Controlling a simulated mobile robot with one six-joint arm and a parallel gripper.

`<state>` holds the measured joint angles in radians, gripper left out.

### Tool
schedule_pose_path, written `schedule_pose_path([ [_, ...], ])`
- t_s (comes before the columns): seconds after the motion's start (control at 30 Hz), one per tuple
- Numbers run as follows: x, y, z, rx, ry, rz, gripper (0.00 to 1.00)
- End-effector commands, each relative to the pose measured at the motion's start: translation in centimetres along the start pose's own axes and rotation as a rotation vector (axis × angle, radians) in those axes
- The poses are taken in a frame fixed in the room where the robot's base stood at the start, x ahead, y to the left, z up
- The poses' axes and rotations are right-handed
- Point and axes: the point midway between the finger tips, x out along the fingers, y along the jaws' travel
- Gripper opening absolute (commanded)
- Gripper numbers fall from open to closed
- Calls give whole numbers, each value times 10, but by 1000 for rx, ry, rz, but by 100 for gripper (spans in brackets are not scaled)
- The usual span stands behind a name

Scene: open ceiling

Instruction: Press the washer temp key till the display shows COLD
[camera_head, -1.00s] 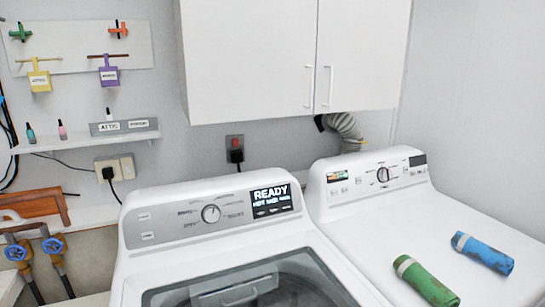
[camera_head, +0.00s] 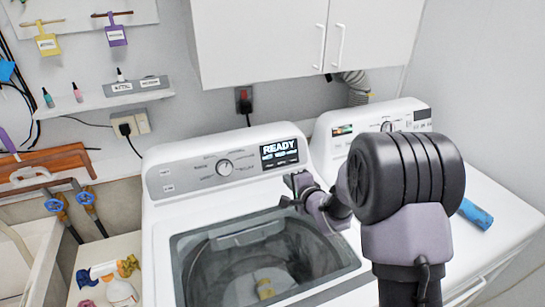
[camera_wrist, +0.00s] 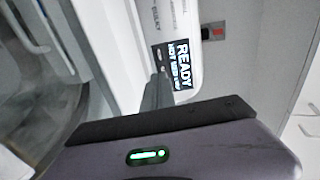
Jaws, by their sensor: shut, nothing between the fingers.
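The washer (camera_head: 160,215) is white with a grey control panel, a round dial (camera_head: 224,167) and a black display (camera_head: 280,152). The display reads READY, with a smaller line starting HOT below it; the rest is hard to read. Small marks show under that line, but I cannot tell which is the temp key. My gripper (camera_head: 297,188) is just in front of and below the display, apart from it in the head view. In the wrist view its dark shut fingers (camera_wrist: 158,85) point towards the display (camera_wrist: 180,64). Nothing is held.
The washer's glass lid (camera_head: 225,268) lies below my gripper. A white dryer (camera_head: 340,128) stands to the right with a blue bottle (camera_head: 475,214) on top, partly behind my arm. Cabinets (camera_head: 270,45) hang above. A shelf and sink are at left.

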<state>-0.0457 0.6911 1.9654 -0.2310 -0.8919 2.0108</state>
Motion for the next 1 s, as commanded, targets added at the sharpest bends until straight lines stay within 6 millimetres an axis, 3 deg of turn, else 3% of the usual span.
schedule_pose_path([
  [0.37, 5, 3, 3, 16, -13, -9, 0],
  [0.47, 14, 4, 3, 17, -12, -7, 0],
  [1.0, 124, 3, 4, 16, -11, -9, 0],
])
